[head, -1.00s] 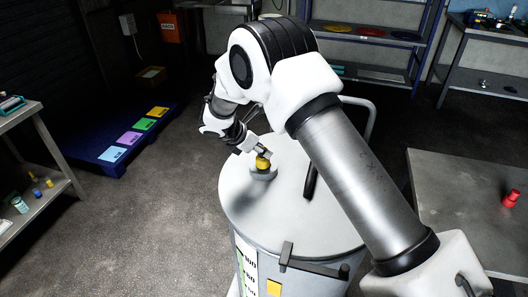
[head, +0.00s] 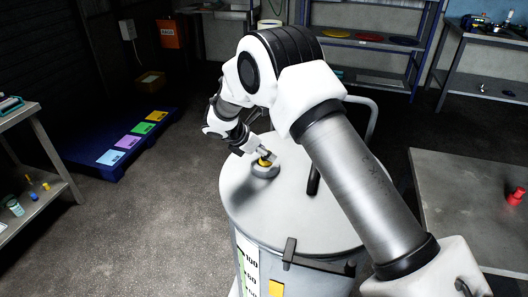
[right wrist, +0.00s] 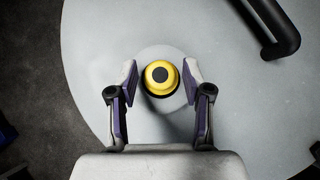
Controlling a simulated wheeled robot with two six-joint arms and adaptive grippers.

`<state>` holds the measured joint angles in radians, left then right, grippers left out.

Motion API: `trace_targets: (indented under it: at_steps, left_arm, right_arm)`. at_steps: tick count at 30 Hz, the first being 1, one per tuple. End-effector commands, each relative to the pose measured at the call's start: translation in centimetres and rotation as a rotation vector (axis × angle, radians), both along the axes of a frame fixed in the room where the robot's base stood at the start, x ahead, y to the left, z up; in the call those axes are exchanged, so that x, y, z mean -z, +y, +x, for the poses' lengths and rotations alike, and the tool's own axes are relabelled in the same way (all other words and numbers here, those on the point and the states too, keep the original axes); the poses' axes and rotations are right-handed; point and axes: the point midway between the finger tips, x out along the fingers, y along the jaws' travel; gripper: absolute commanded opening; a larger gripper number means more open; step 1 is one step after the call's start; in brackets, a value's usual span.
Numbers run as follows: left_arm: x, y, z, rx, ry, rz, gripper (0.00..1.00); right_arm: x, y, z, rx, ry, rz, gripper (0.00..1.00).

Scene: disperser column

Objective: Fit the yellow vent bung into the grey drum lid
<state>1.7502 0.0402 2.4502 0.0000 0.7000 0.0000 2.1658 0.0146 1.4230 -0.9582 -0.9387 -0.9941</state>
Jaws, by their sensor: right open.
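The yellow vent bung (right wrist: 161,76), with a dark round centre, stands upright at the raised collar (head: 266,171) on the grey drum lid (head: 245,200). In the head view the bung (head: 264,163) shows just above the collar, partly hidden by the fingers. How deep it sits is hard to tell. My right gripper (head: 262,154) is over it. In the right wrist view its fingers (right wrist: 161,72) stand open on either side of the bung, with a gap on each side. My left gripper is not in view.
A black handle (right wrist: 272,25) rises from the lid beside the collar. A pale rail (head: 372,115) stands behind the drum. A steel table (head: 465,205) with a red part (head: 515,196) is at right. A blue platform (head: 90,165) with coloured squares lies at left.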

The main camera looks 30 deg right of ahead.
Motion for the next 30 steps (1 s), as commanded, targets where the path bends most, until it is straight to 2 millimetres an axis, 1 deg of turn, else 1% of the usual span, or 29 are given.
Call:
trace_targets:
  at_steps: [2,5,12,16,20,30]
  left_arm:
    - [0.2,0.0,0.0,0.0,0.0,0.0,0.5]
    - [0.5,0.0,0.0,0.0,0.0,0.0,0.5]
    - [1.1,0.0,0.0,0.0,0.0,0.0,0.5]
    - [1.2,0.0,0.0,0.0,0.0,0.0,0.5]
    - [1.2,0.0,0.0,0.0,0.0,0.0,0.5]
    - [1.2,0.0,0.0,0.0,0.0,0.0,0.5]
  right_arm:
    - [-0.5,0.5,0.0,-0.001,-0.002,-0.002,0.5]
    - [-1.9,1.7,-0.1,-0.003,-0.004,-0.003,0.5]
    - [-6.6,5.7,-0.3,-0.003,-0.005,-0.003,0.5]
    - [-8.3,7.2,-0.5,-0.002,-0.002,-0.002,0.5]
    - [-8.9,7.8,-0.6,0.0,0.0,0.0,0.5]
    - [-8.9,7.8,-0.6,0.0,0.0,0.0,0.5]
